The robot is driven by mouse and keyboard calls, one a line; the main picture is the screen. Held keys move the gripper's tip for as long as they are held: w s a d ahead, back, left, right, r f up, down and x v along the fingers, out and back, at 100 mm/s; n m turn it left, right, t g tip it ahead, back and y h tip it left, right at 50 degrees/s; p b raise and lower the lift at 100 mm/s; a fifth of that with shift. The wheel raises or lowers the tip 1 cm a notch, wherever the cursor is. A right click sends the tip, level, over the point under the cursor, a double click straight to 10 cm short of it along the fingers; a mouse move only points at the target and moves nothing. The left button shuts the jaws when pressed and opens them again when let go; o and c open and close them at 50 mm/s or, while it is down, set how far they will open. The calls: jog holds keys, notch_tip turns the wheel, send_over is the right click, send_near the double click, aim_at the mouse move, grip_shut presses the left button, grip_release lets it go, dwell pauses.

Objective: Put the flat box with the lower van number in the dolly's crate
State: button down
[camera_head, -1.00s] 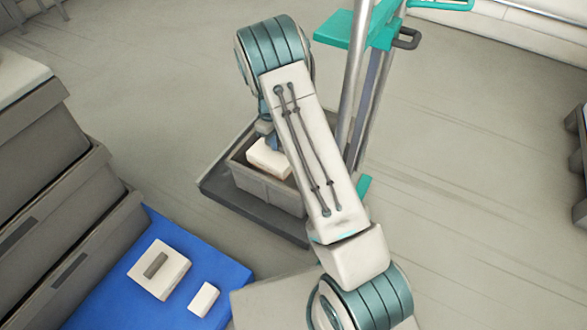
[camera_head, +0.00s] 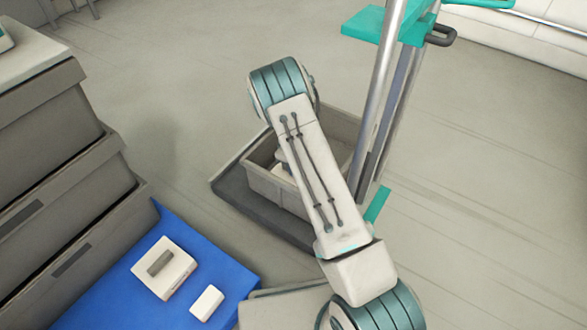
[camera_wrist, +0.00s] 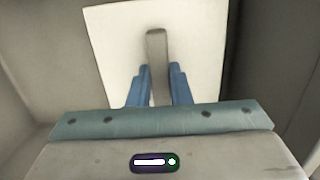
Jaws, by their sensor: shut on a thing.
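My gripper (camera_wrist: 159,88) is shut on the grey handle of a white flat box (camera_wrist: 112,48). In the wrist view the blue fingers stand on either side of the handle, with grey crate walls around the box. In the head view this box is low inside the dolly's grey crate (camera_head: 268,187), mostly hidden behind my arm. The dolly (camera_head: 232,195) has a dark base and a tall metal post. Another white flat box (camera_head: 150,279) with a grey handle lies on the blue mat. I can read no van number on either box.
A small white block (camera_head: 207,303) lies on the blue mat (camera_head: 110,305) beside the second flat box. Stacked grey bins (camera_head: 60,170) stand at the left. The dolly's post (camera_head: 377,90) rises right of the crate. The floor behind is clear.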

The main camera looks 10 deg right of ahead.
jog(key=c, duration=1.3)
grip_release()
jog(key=shift+c, duration=0.2)
jog(key=s+r+m+p, duration=0.1)
jog(key=s+r+p, duration=0.1)
jog(key=r, duration=0.9)
jog(key=s+r+m+p, duration=0.2)
jog(key=s+r, duration=0.1)
jog(key=r, duration=0.8)
jog(key=s+r+m, duration=0.2)
jog(key=s+r, duration=0.2)
jog(key=s, duration=0.4)
jog(key=s+r+m+t, duration=0.1)
jog(key=s+r+m, duration=0.1)
jog(key=s+r, duration=0.3)
jog(key=s+d+r+m+t+y, duration=0.1)
jog(key=s+r, duration=0.3)
jog(key=s, duration=0.9)
jog(key=shift+s+r+m, duration=0.2)
jog(key=shift+r+m, duration=0.1)
jog(key=shift+m, duration=0.1)
